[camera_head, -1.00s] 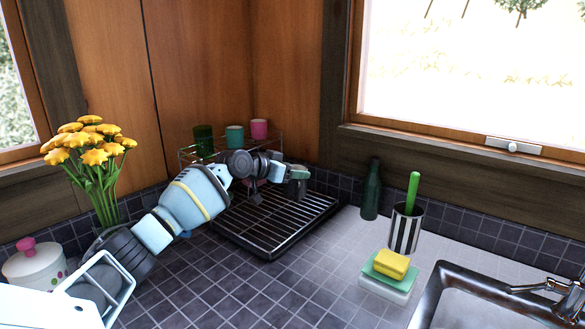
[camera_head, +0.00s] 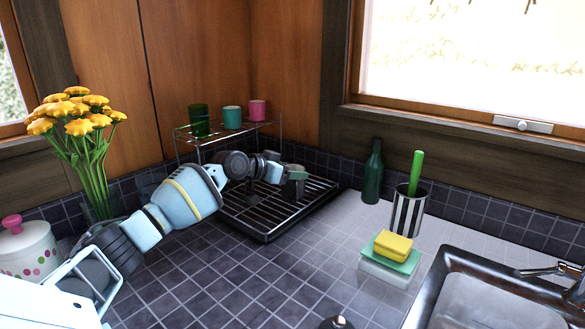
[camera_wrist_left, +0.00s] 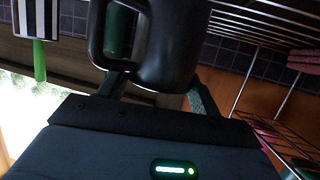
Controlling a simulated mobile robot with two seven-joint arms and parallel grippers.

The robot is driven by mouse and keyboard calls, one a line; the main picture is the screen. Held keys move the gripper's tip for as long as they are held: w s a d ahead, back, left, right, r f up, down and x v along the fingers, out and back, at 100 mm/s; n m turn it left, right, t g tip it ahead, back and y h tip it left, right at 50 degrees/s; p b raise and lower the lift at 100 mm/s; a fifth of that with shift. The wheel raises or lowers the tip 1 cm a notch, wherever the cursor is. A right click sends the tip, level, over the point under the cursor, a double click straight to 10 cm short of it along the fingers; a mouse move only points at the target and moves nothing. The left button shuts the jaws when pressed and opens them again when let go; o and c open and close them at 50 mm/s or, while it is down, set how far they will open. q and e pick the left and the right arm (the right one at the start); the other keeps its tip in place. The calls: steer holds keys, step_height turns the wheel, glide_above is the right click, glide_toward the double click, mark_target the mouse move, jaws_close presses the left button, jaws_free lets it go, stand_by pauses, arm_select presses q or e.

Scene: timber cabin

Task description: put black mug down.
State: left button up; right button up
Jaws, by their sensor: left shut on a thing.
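The black mug (camera_wrist_left: 172,45) is in my left gripper (camera_wrist_left: 160,88). The left wrist view shows its dark body and its handle on the left side, between the two fingers. In the head view my left gripper (camera_head: 296,175) is over the right rear part of the black dish rack (camera_head: 268,237). The mug is hard to make out there, and I cannot tell whether it touches the rack. My right gripper is not in view.
A wire shelf behind the rack holds green (camera_head: 199,121), teal (camera_head: 232,117) and pink (camera_head: 257,110) cups. To the right stand a green bottle (camera_head: 373,175), a striped holder (camera_head: 407,213), sponges (camera_head: 393,246) and the sink (camera_head: 450,265). Flowers (camera_head: 80,120) stand left. The front tiles are mostly clear.

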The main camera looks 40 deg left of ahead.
arm_select(q)
steer(key=shift+f, duration=0.6)
stand_by(0.3)
steer(key=shift+f+b, duration=0.2)
steer(key=shift+b, duration=0.15)
steer(key=o, duration=1.3)
steer(key=shift+f, duration=0.1)
steer(key=shift+b+v, duration=0.3)
steer(key=shift+v, duration=3.6)
